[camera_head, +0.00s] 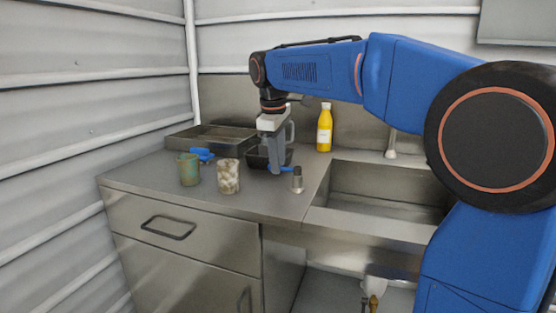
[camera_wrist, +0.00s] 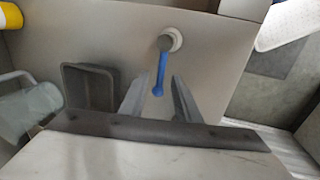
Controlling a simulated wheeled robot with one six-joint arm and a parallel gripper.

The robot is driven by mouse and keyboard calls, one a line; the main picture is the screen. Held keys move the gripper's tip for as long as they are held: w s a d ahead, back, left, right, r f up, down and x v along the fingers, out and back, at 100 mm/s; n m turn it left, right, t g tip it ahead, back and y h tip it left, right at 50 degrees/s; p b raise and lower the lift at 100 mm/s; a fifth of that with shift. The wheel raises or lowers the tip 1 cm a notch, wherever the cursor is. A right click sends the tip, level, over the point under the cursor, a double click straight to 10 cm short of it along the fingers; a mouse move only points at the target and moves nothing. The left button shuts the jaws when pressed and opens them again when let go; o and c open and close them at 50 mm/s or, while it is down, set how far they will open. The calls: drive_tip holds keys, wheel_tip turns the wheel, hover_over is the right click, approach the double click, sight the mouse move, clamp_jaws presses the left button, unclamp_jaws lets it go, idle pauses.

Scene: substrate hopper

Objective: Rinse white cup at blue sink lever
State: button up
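The white cup (camera_head: 228,176), mottled with brown, stands upright near the counter's front edge in the head view, left of my gripper. It is not in the wrist view. The blue lever (camera_head: 286,169) juts from a small metal post (camera_head: 297,180) on the counter, left of the sink (camera_head: 375,206). In the wrist view the lever (camera_wrist: 160,72) points down toward my gripper (camera_wrist: 158,98), its rounded tip between the two spread fingers. The fingers appear apart from it on both sides. My gripper is open and holds nothing; it points down in the head view (camera_head: 276,170).
A green-brown cup (camera_head: 189,169) stands left of the white cup, with a blue object (camera_head: 202,155) behind it. A dark container (camera_wrist: 92,88) and clear jug (camera_wrist: 28,108) are beside my gripper. A yellow bottle (camera_head: 325,128) and metal tray (camera_head: 180,142) stand further back.

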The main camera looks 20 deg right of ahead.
clamp_jaws()
drive_tip(key=shift+s+a+n, duration=0.15)
drive_tip(key=shift+s+n, duration=0.25)
drive_tip(key=shift+n, duration=0.45)
drive_tip(key=shift+s+a+n, duration=0.15)
drive_tip(key=shift+s+n, duration=0.25)
drive_tip(key=shift+n, duration=0.45)
drive_tip(key=shift+o, duration=0.3)
unclamp_jaws()
drive_tip(key=s+a+r, duration=0.1)
drive_tip(key=s+r, duration=0.2)
drive_tip(key=r, duration=1.4)
